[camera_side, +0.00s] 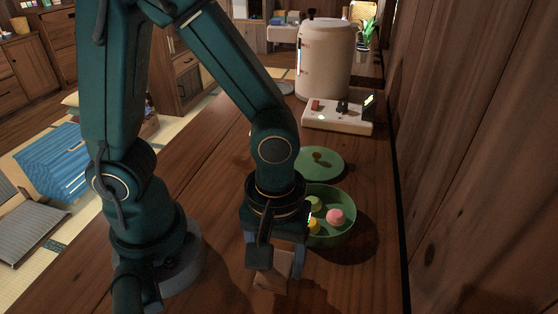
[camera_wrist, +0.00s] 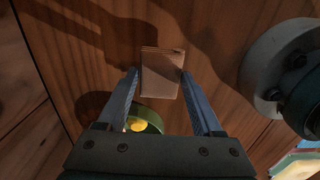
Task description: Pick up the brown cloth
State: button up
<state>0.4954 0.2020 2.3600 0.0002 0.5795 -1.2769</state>
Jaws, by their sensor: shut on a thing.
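The brown cloth (camera_wrist: 162,76) is a small folded, light-brown block between the two fingertips of my gripper (camera_wrist: 159,73) in the wrist view. The fingers sit at its left and right edges, and my gripper is shut on it. In the side view the cloth (camera_side: 270,276) shows below my gripper (camera_side: 275,262), partly hidden by the fingers. I cannot tell whether it touches the wooden counter (camera_side: 200,270) or is just above it.
A green bowl (camera_side: 343,232) with pink, green and yellow round pieces stands close behind my gripper. A green lid (camera_side: 320,163), a white panel with switches (camera_side: 338,121) and a pale canister (camera_side: 325,65) stand farther back. A wooden wall (camera_side: 470,150) rises at the right.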

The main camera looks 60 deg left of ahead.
jog(key=r, duration=0.1)
jog(key=a+r, duration=0.1)
jog(key=shift+w+r, duration=0.2)
jog(key=shift+r, duration=0.1)
jog(key=w+a+r, duration=0.1)
jog(key=a+r, duration=0.5)
jog(key=a, duration=0.4)
jog(key=shift+w+a+r, duration=0.15)
jog(key=shift+w+a, duration=0.1)
jog(key=shift+a, duration=0.05)
